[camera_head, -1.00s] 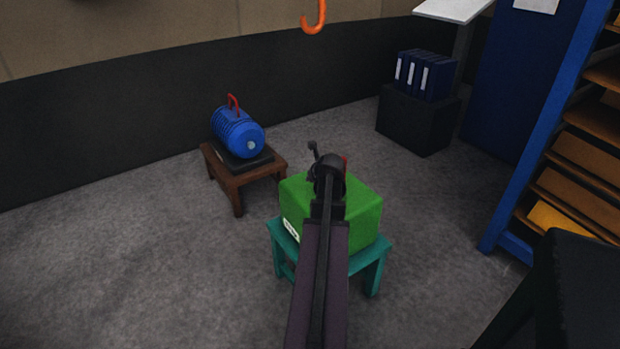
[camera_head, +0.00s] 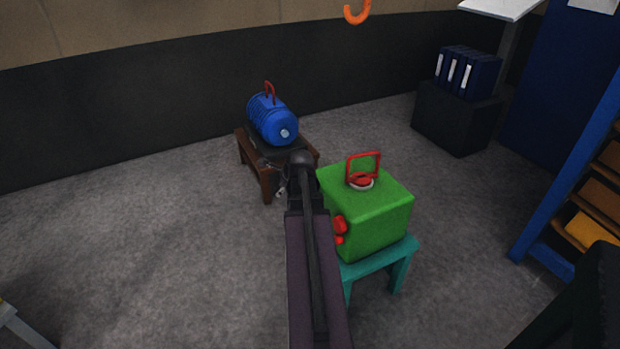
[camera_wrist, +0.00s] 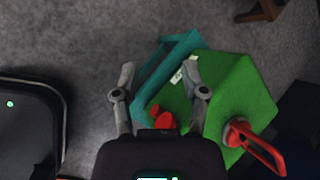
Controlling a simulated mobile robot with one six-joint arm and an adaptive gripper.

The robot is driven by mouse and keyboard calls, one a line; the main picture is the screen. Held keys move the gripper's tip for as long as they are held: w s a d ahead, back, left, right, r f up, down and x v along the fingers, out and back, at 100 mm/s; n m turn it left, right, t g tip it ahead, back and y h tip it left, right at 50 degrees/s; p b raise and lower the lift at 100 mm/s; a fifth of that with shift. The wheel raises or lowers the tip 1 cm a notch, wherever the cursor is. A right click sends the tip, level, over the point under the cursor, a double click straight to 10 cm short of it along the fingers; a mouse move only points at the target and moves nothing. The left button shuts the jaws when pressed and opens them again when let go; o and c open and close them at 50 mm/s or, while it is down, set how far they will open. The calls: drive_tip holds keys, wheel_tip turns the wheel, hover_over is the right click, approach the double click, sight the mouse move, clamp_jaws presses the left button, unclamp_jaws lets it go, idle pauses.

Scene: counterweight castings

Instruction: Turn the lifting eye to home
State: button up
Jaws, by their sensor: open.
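A green block casting (camera_head: 375,215) stands on a teal stool (camera_head: 378,260). The red lifting eye (camera_head: 364,168), an upright squared loop on a round pale base, is on its top. In the wrist view the lifting eye (camera_wrist: 262,146) is at the lower right, outside my fingers. My gripper (camera_wrist: 161,76) is open and empty, with the block's side and red fittings (camera_wrist: 163,118) below and between the fingers. In the head view my gripper (camera_head: 279,178) is left of the block, partly hidden by my arm. It is apart from the lifting eye.
A blue ribbed motor (camera_head: 272,120) with a red handle sits on a brown stool (camera_head: 265,180) behind my gripper. An orange hook (camera_head: 357,12) shows at the top. Blue binders (camera_head: 468,72) stand on a dark box at the back right.

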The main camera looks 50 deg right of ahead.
drive_tip(key=w+a+f+n+g+y, duration=0.1)
drive_tip(key=w+a+n+g, duration=0.15)
drive_tip(key=a+n, duration=0.75)
drive_tip(key=w+a+f+n+g+y, duration=0.1)
drive_tip(key=w+a+n, duration=0.35)
drive_tip(key=a, duration=0.95)
drive_tip(key=s+a+n+g, duration=0.1)
drive_tip(key=s+a+n, duration=0.1)
drive_tip(key=a+n, duration=0.6)
drive_tip(key=s+a+f+n+g, duration=0.1)
drive_tip(key=s+a+n+g, duration=0.1)
drive_tip(key=a+n, duration=0.7)
drive_tip(key=shift+s+a, duration=0.5)
drive_tip(key=shift+a, duration=1.85)
